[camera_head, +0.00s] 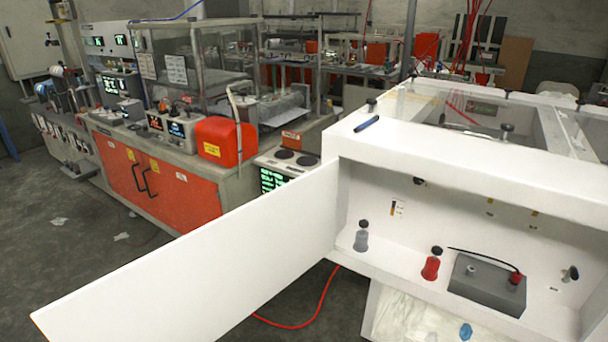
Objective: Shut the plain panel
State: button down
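The plain white panel (200,265) is swung wide open. It is hinged at the left edge of the white box's (480,157) front opening and reaches out to the lower left of the view. The opening is uncovered and its inside shows. My gripper is not in this view.
Inside the box stand a grey bottle (361,238), a red bottle (431,265) and a grey block (483,284) with a black cable. A marker (366,124) lies on top. A red hose (318,306) runs on the floor. An orange-doored bench (165,190) stands behind the panel.

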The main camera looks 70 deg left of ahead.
aim_at(199, 286)
jog(key=z, duration=1.4)
jog(key=k, duration=2.9)
jog(key=u, duration=1.6)
jog(key=i, duration=0.5)
jog(key=z, duration=1.95)
jog(key=k, duration=0.4)
jog(key=u, duration=0.05)
